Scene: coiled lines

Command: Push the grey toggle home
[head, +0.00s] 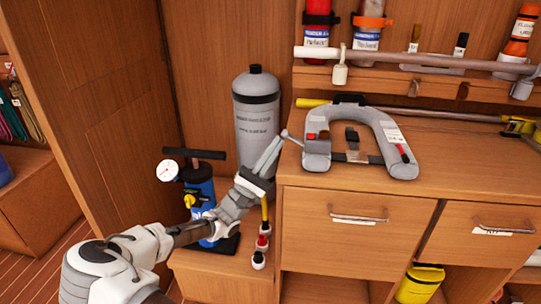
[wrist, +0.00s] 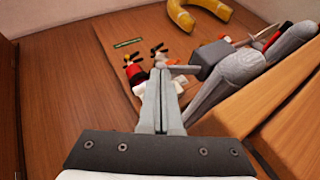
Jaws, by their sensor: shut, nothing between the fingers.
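A grey horseshoe-shaped vest (head: 378,121) lies on top of the wooden cabinet. A thin grey rod with a small knob, which looks like the grey toggle (head: 291,138), sticks out from its left end past the cabinet edge. In the wrist view the grey toggle (wrist: 185,69) runs sideways from a dark grey block (wrist: 214,59). My gripper (head: 280,142) is shut and empty, with its tips at the toggle's outer end. In the wrist view my gripper's tips (wrist: 162,70) are right beside that end; whether they touch it I cannot tell.
A grey cylinder (head: 256,115) stands behind my gripper. A blue pump with a gauge (head: 199,190) stands to its left, and small red-and-white bottles (head: 261,245) below. Cabinet drawers (head: 350,220) lie to the right. A pipe rail (head: 420,60) runs above the counter.

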